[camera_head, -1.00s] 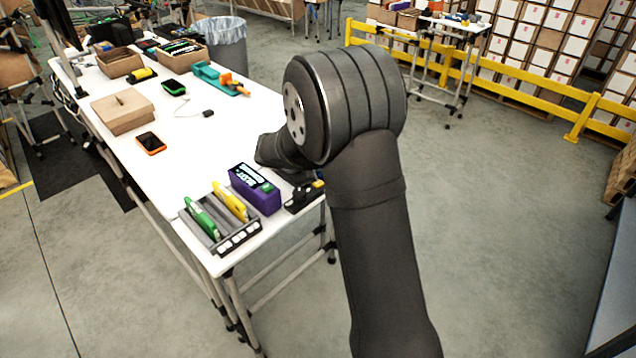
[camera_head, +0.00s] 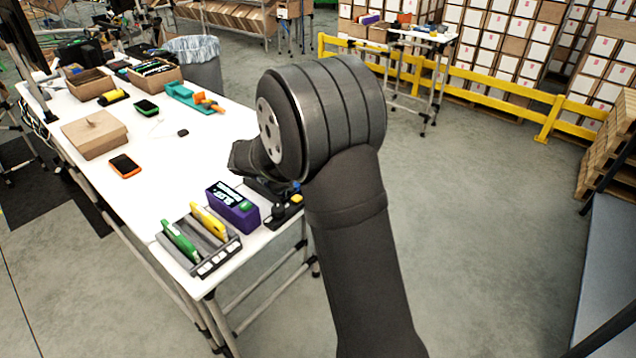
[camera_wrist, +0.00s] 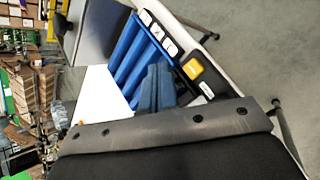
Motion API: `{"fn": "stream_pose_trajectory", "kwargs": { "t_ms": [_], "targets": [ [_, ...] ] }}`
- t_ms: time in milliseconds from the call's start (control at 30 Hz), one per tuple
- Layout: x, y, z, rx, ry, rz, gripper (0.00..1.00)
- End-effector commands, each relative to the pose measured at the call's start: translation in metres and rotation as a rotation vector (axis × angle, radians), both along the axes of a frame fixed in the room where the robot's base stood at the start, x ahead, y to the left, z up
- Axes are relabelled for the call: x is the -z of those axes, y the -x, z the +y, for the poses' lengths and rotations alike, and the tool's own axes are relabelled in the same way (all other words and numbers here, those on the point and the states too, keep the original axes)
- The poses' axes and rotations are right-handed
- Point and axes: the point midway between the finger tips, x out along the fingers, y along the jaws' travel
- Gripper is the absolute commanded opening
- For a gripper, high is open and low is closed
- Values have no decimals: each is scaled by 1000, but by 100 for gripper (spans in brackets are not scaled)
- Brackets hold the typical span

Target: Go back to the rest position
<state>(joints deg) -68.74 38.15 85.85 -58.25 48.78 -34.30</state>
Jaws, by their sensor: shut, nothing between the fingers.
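My gripper shows in the wrist view (camera_wrist: 156,88) as two blue-grey fingers held together, with nothing between them. Behind the fingers lies a blue slotted rack (camera_wrist: 128,55) with white labelled tiles along its edge, beside a dark block with a yellow button (camera_wrist: 192,68). In the head view my arm is bent at a large dark joint, with its wrist part reaching left over the near end of the white table. The gripper fingers are hidden there behind the arm.
The white table (camera_head: 165,165) carries a grey rack (camera_head: 212,262) with green and yellow items, a purple box (camera_head: 233,208), an orange-edged phone (camera_head: 125,166) and a cardboard box (camera_head: 94,134). A yellow barrier (camera_head: 480,82) stands behind.

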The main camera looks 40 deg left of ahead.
Motion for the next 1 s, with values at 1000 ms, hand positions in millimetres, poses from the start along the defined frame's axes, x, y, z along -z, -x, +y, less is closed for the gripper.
{"fn": "stream_pose_trajectory", "kwargs": {
  "t_ms": [1000],
  "targets": [
    [-38, 0, 0, 1, 1, 1, 0]
  ]
}}
